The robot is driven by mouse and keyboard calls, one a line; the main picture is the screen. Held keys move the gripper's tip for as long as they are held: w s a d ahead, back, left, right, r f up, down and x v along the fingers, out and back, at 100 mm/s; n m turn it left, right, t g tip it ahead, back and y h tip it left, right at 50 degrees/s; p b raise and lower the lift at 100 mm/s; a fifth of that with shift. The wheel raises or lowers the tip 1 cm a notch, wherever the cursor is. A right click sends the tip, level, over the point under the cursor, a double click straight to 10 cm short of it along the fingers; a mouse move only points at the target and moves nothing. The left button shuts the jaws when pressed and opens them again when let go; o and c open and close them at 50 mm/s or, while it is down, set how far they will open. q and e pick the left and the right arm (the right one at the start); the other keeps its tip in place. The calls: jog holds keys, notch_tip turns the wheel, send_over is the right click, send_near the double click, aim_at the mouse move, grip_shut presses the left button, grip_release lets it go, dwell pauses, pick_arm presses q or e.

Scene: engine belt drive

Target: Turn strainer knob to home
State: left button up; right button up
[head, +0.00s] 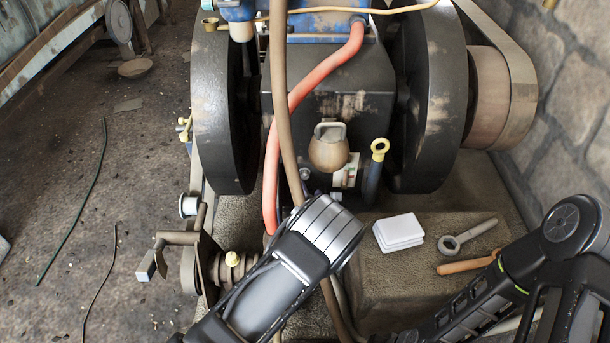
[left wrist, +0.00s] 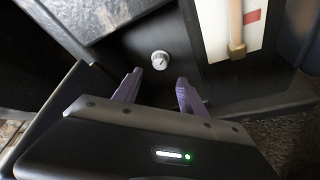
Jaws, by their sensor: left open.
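The strainer knob (left wrist: 160,60) is a small round light-grey knob on a dark panel in the left wrist view. It carries a darker mark on its face, too small to read. My left gripper (left wrist: 159,76) is open, with its two purple fingers pointing at the knob. The knob lies just past the fingertips, between their lines, and looks clear of both. In the head view, my left gripper (head: 328,222) is low in front of the engine block; its fingers are hidden there. My right gripper is not in view.
Black flywheels (head: 428,95) flank the engine block. A red hose (head: 322,70) and a brown hose (head: 279,90) hang in front. A white gauge plate (left wrist: 228,30) is right of the knob. A white block (head: 398,231) and a wrench (head: 468,236) lie on the base.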

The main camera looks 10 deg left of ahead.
aim_at(304, 178)
pick_arm(q)
jog(key=b+x, duration=0.3)
jog(key=x, duration=0.4)
jog(key=shift+s+f, duration=0.1)
jog(key=shift+w+a, duration=0.2)
jog(key=shift+w, duration=0.2)
grip_shut()
dwell(0.4)
